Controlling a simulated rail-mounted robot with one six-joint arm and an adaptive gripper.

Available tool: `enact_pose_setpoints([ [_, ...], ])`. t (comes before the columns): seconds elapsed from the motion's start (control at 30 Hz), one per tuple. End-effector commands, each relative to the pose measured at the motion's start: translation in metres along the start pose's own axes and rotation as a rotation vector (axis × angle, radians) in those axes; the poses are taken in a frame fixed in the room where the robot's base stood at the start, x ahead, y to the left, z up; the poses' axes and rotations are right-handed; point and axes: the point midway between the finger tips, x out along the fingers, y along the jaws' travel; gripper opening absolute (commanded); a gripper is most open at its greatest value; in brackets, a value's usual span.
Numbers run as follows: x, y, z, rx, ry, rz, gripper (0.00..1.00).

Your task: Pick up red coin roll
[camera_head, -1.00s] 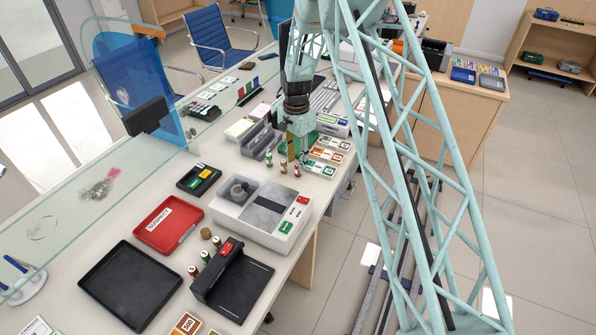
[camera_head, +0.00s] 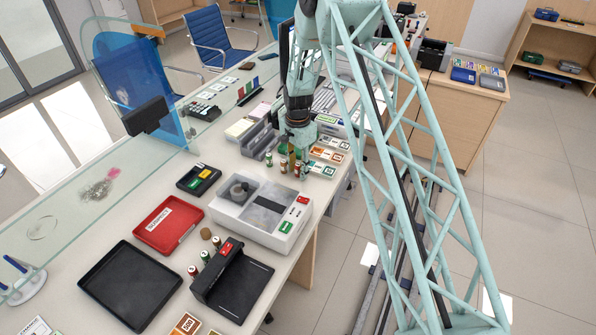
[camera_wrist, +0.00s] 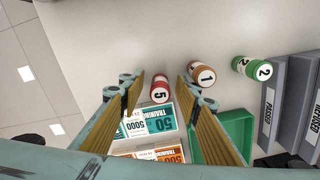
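The red coin roll (camera_wrist: 160,88), marked 5, shows between and beyond the spread fingertips of my gripper (camera_wrist: 158,97) in the wrist view. No finger clearly touches it. My gripper (camera_head: 298,158) is open and hangs low over the counter, partly hiding the rolls in the head view. A brown coin roll (camera_wrist: 201,74), marked 1, stands just right of the red one, close to the right fingertip. A green coin roll (camera_wrist: 252,68), marked 2, stands farther right. The green roll also shows in the head view (camera_head: 269,159).
Banknote bundles (camera_wrist: 150,122) lie close below the red roll in the wrist view, beside a green tray (camera_wrist: 232,128). Grey labelled holders (camera_wrist: 290,100) stand at right. A white counting machine (camera_head: 262,215) stands in front of the rolls in the head view. The counter's edge is near.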

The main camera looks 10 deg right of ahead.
Motion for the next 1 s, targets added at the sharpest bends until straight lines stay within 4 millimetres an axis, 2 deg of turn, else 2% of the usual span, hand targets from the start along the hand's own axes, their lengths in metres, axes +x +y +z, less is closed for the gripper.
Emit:
enact_pose_setpoints([
  [0.47,-0.0002,0.0,0.0,0.0,0.0,0.0,0.31],
  [0.8,-0.0002,0.0,0.0,0.0,0.0,0.0,0.02],
  [1.0,-0.0005,-0.0002,0.0,0.0,0.0,0.0,0.02],
])
